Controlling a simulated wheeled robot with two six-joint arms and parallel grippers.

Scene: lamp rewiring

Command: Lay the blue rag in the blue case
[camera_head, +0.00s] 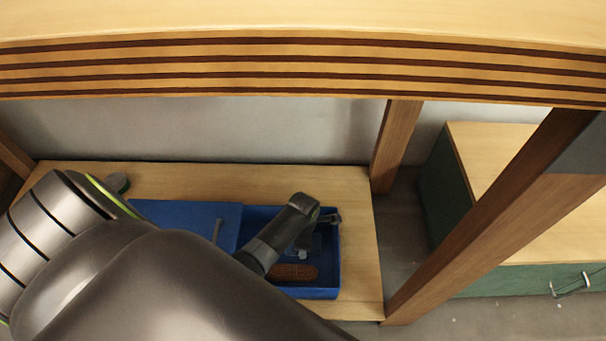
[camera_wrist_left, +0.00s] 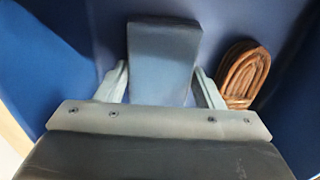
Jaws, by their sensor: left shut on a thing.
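The blue case (camera_head: 334,270) lies open on a wooden shelf in the head view, with its flat lid part (camera_head: 180,214) to the left of the deeper tray. My left gripper (camera_head: 314,237) is inside or just over the tray's right part. In the left wrist view, my left gripper (camera_wrist_left: 160,80) is shut on a folded blue-grey cloth, the blue rag (camera_wrist_left: 165,50). The rag stands out between the fingers, with blue case walls around it. Whether it touches the case floor I cannot tell. My right gripper is not in view.
A brown coiled cord (camera_head: 292,272) lies in the tray, right of the gripper in the left wrist view (camera_wrist_left: 243,75). A striped tabletop edge (camera_head: 300,70) overhangs the shelf (camera_head: 355,200). A wooden leg (camera_head: 395,145) and green cabinet (camera_head: 450,180) stand at right.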

